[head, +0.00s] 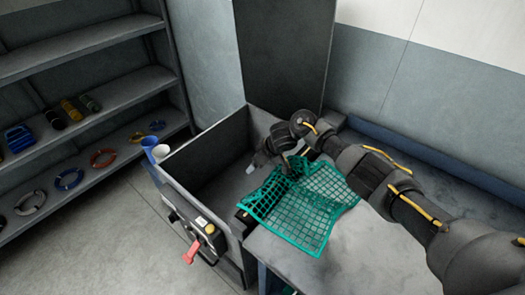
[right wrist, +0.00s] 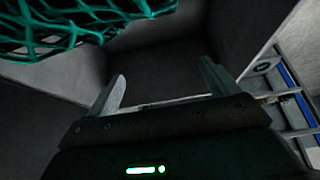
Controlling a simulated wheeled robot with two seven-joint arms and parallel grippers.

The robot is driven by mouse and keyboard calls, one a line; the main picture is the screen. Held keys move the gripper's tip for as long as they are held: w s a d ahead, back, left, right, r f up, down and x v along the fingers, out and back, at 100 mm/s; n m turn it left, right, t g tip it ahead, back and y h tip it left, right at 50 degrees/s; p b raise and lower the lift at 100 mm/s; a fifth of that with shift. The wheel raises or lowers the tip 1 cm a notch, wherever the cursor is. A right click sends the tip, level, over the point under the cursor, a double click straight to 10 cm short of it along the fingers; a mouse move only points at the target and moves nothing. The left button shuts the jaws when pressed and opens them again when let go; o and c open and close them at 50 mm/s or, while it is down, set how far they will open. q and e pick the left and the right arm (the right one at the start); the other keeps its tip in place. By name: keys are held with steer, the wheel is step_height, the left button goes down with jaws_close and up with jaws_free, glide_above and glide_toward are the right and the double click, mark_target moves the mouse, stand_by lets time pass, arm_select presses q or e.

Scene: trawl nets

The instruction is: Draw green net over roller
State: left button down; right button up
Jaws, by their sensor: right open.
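The green net (head: 312,207) lies spread on the grey table (head: 340,262), and its left edge reaches the rim of the open grey box (head: 200,150). In the right wrist view the net (right wrist: 70,28) hangs at the top left, apart from the fingers. My right gripper (head: 256,165) is over the inside of the box, just beyond the net's far left edge. Its fingers (right wrist: 160,88) are open with no net between them. I cannot clearly make out a roller; the net and box wall may hide it. My left gripper is not in view.
A control panel with a red lever (head: 192,252) is on the box's front. Blue and white cups (head: 155,151) stand at its left corner. A shelf (head: 85,105) with rings and spools is at left. A tall dark panel (head: 285,50) rises behind the box.

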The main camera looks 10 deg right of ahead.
steer(key=r+p, duration=0.1)
steer(key=r+g+h+p, duration=0.1)
steer(key=s+p, duration=0.1)
steer(key=shift+d+r+g+h, duration=0.3)
steer(key=shift+d+r, duration=0.05)
steer(key=shift+r, duration=0.05)
steer(key=p+v, duration=0.4)
steer(key=v, duration=0.7)
steer(key=shift+w+f, duration=0.1)
steer(key=shift+w, duration=0.05)
